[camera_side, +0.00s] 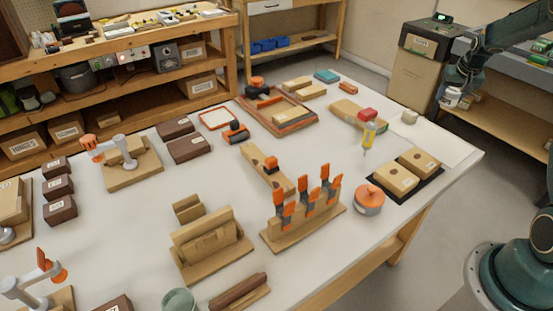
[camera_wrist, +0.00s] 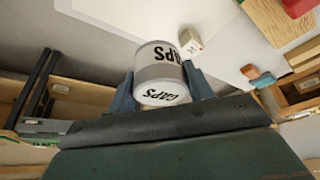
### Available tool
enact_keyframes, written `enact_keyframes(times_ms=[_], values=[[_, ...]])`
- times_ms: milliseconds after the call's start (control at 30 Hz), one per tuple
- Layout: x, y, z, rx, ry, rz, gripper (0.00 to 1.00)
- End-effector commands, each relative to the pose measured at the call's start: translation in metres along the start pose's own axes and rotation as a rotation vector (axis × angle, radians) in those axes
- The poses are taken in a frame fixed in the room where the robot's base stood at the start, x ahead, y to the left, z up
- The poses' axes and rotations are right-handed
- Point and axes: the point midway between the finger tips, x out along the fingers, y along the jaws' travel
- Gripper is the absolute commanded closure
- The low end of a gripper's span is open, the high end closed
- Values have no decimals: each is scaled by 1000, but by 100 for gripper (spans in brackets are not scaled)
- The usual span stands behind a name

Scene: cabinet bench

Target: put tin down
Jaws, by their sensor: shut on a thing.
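The tin (camera_wrist: 160,70) is white with a grey band and a label reading "CAPS". It sits between the two fingers of my gripper (camera_wrist: 160,92), which is shut on it. In the side view the tin (camera_side: 450,98) hangs under my gripper (camera_side: 454,86) at the upper right. There it appears past the far right edge of the white bench top (camera_side: 340,235), held up in the air. The tin's far side is hidden in the wrist view.
A pale, bare patch (camera_side: 435,145) lies nearby.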

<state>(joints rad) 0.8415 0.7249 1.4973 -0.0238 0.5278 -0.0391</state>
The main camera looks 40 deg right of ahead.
Motion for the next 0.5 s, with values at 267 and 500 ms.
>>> enact_keyframes(times_ms=[267,500], values=[[51,0,22,0,-4,0,74],[84,0,35,0,-1,0,74]])
